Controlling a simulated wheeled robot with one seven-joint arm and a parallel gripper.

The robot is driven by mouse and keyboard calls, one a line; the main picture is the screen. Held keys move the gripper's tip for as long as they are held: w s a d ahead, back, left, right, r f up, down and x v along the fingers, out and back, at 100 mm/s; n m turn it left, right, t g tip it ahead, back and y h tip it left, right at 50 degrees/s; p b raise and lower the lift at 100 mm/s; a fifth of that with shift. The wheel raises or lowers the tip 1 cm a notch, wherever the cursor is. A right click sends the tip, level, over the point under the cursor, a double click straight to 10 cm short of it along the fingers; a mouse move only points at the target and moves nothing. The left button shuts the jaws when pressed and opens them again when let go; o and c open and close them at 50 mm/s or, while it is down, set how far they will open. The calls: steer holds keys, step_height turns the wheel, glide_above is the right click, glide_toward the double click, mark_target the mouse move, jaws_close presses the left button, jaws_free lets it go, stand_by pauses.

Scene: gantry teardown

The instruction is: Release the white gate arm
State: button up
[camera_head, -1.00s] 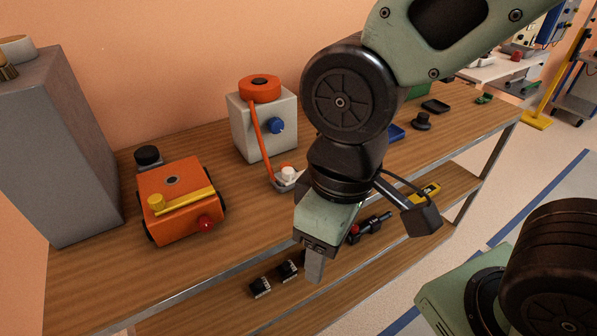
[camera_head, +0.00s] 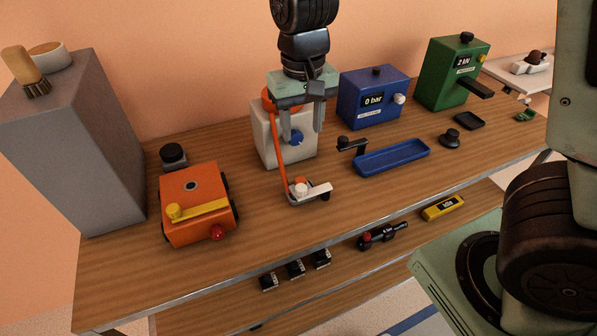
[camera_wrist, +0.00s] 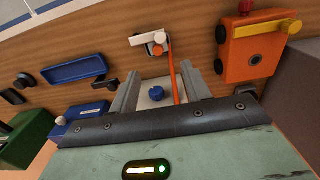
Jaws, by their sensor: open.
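The white gate arm (camera_head: 318,190) is a short white bar on a small grey base on the bench, reaching right from a round white post. It also shows in the wrist view (camera_wrist: 146,39). An orange strap (camera_head: 279,150) runs from the base up to the white box (camera_head: 266,143), which has a blue knob (camera_head: 296,138) on its front. My gripper (camera_head: 302,136) is open and empty, pointing down in front of the white box. Its fingers flank the blue knob in the picture; contact cannot be told. The gate arm is below the fingertips, apart from them.
An orange box with a yellow lever (camera_head: 204,209) stands left. Right are a blue tray (camera_head: 405,158), a blue gauge box (camera_head: 362,103) and a green gauge box (camera_head: 446,78). A tall grey block (camera_head: 82,150) fills the left end. Small parts lie on the lower shelf (camera_head: 330,282).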

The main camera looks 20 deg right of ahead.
mark_target(302, 188)
step_height(302, 188, down, 17)
steer(key=shift+s+p, duration=0.1)
steer(key=shift+p, duration=0.3)
jaws_close()
